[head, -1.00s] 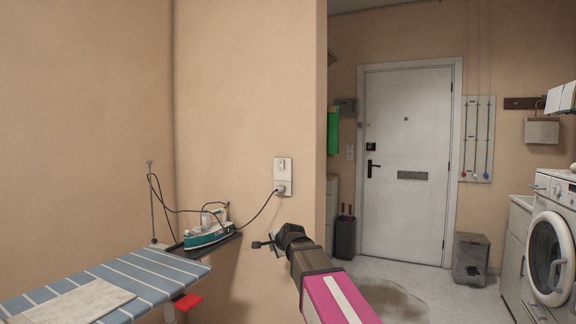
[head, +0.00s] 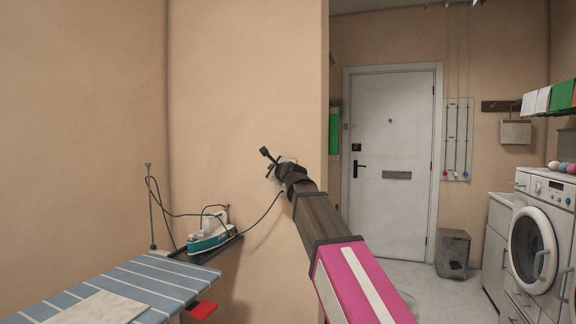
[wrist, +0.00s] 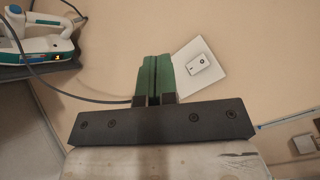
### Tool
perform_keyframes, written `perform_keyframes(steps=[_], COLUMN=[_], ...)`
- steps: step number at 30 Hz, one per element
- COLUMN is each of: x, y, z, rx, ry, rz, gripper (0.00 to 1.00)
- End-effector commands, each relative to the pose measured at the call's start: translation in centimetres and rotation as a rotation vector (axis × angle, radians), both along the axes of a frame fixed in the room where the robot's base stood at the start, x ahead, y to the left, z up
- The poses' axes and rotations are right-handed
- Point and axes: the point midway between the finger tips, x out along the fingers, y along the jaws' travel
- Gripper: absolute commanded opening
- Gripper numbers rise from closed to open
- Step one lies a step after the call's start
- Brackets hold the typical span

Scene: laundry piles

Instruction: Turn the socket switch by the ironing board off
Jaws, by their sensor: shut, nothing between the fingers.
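The white socket plate (wrist: 203,72) is on the beige wall, just right of my fingers in the wrist view. Its raised switch (wrist: 198,65) has a small dark mark; I cannot tell its position. In the head view my gripper (head: 268,158) is raised in front of the socket and hides most of it. My gripper (wrist: 156,60) shows green fingers pressed together with nothing between them. The fingers are beside the switch; whether they touch the wall is unclear. The ironing board (head: 125,285) with blue and white stripes is at lower left.
A teal and white iron (head: 208,238) sits on a dark rest at the board's end; its cord runs to the socket. A thin metal rod (head: 151,205) stands behind it. The wall ends just right of my arm. A white door (head: 392,150) and washing machine (head: 535,245) are beyond.

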Motion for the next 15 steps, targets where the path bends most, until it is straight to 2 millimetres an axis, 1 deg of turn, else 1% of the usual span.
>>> perform_keyframes(steps=[10,15], x=[0.1,1.2], y=[-0.1,-0.4], z=[0.0,0.2], rx=[0.0,0.0], ry=[0.0,0.001], rz=[0.0,-0.001], gripper=[0.0,0.0])
